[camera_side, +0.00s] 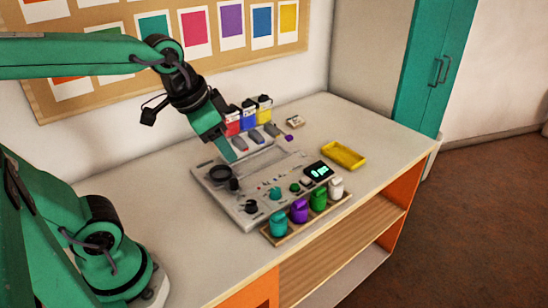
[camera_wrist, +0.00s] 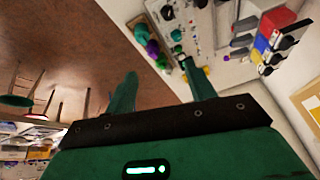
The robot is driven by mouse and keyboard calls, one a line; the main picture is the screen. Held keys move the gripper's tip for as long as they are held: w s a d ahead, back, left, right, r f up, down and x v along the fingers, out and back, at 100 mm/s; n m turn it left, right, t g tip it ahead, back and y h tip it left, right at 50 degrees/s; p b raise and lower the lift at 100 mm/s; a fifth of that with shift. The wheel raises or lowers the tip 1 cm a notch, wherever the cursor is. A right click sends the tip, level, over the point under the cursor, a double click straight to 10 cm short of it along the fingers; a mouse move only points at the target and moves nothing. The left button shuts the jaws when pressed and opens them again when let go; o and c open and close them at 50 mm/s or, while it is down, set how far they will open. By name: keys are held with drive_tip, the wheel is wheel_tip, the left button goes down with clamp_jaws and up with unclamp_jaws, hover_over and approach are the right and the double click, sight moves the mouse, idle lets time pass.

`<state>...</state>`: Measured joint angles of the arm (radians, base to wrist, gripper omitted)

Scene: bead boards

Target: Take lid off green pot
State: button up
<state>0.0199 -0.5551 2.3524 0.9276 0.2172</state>
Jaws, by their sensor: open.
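The green pot (camera_side: 318,200) stands upright in a row of pots on a wooden tray (camera_side: 347,200) at the bench's front edge, between the purple pot (camera_side: 298,211) and the white pot (camera_side: 336,188). Its top looks covered in the same green; the lid's edge is too small to make out. My gripper (camera_side: 229,153) is up above the back of the grey board, well to the left of the green pot. In the wrist view my gripper (camera_wrist: 164,82) has its two fingers spread, with nothing between them. The green pot (camera_wrist: 162,62) also shows there, beyond the fingers.
A teal pot (camera_side: 278,223) ends the row at the near left. The grey board (camera_side: 240,208) carries knobs, beads and a small display (camera_side: 318,170). Red, blue and yellow containers (camera_side: 249,114) stand behind it. A yellow tray (camera_side: 344,154) lies right; bare bench surrounds it.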

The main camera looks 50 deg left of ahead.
drive_tip(key=w+d+f+m+g, duration=0.25)
drive_tip(key=w+m, duration=0.45)
drive_tip(key=w, duration=0.6)
drive_tip(key=m+g, duration=0.2)
drive_tip(key=m, duration=0.6)
hover_over(321, 190)
wheel_tip(321, 190, down, 11)
drive_tip(key=shift+w+d+r, duration=0.1)
drive_tip(key=shift+r, duration=0.1)
drive_tip(key=shift+f, duration=3.85)
drive_tip(key=c, duration=1)
drive_tip(key=shift+c, duration=0.7)
